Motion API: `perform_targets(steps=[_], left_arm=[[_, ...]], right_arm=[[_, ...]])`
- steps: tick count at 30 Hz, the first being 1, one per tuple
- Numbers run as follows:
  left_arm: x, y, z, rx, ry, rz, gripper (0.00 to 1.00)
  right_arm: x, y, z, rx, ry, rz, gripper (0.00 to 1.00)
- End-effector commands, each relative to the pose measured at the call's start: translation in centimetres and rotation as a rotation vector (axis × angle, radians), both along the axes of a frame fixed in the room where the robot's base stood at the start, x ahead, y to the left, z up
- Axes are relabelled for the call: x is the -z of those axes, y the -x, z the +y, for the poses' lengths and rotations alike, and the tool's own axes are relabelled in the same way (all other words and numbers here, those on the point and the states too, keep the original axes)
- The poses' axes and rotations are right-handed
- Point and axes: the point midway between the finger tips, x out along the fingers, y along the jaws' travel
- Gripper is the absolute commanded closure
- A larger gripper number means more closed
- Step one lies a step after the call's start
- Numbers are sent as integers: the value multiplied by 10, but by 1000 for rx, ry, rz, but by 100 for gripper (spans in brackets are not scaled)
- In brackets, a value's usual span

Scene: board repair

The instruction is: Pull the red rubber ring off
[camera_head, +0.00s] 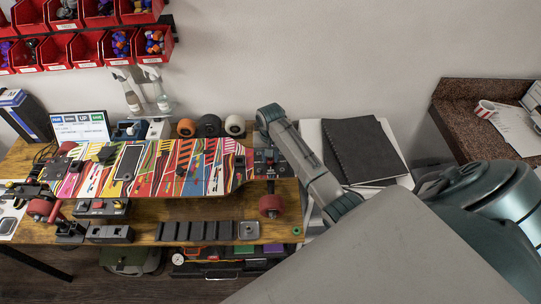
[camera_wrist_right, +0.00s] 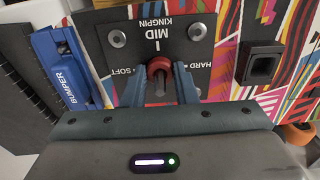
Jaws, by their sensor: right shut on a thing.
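The red rubber ring (camera_wrist_right: 159,65) sits around a grey metal pin (camera_wrist_right: 160,86) in the right wrist view, in front of a dark plate (camera_wrist_right: 190,72) marked MID KINGPIN, HARD and SOFT. My right gripper (camera_wrist_right: 160,92) has its two blue-grey fingers on either side of the ring and is shut on it. The ring still appears to be around the pin. In the head view, my right arm reaches the right end of the patterned skateboard deck (camera_head: 213,170); the ring is too small to make out there. My left gripper is not in view.
A blue part labelled BUMPER (camera_wrist_right: 66,68) is left of the plate in the wrist view. Loose wheels (camera_head: 209,126) stand behind the deck. A black tray (camera_head: 196,231) lies in front. Black notebooks (camera_head: 362,150) lie to the right. Red bins (camera_head: 85,43) hang on the wall.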

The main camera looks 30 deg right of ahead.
Motion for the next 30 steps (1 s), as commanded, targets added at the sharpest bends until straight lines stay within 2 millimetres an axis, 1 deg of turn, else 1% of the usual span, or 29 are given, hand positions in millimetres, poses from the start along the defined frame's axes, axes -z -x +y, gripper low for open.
perform_targets(steps=[11,30], left_arm=[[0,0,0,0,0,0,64],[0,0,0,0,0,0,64]], right_arm=[[-2,0,0,0,1,-1,91],[-33,0,0,1,1,-1,91]])
